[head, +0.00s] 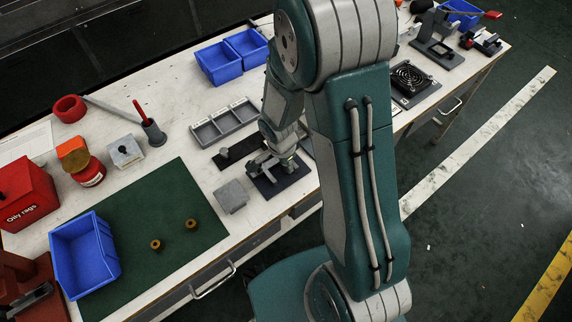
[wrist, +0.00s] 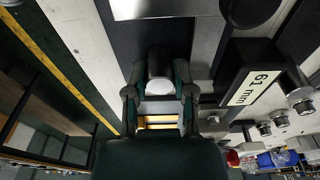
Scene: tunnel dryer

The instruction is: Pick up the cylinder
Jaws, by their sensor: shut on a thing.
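The cylinder (wrist: 160,67) is a short grey piece with a pale round end, seen between my fingers in the wrist view. My gripper (wrist: 159,82) is shut on it, with one dark finger on each side. In the head view my forearm comes down over the middle of the bench and ends near a dark base plate (head: 283,182). The cylinder cannot be made out there, and my arm hides part of that spot.
A green mat (head: 150,205) carries a blue bin (head: 84,256) and two small brass pieces. A grey divided tray (head: 222,124), a grey block (head: 231,197) and blue bins (head: 219,63) stand nearby. A timer box (wrist: 250,86) shows in the wrist view.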

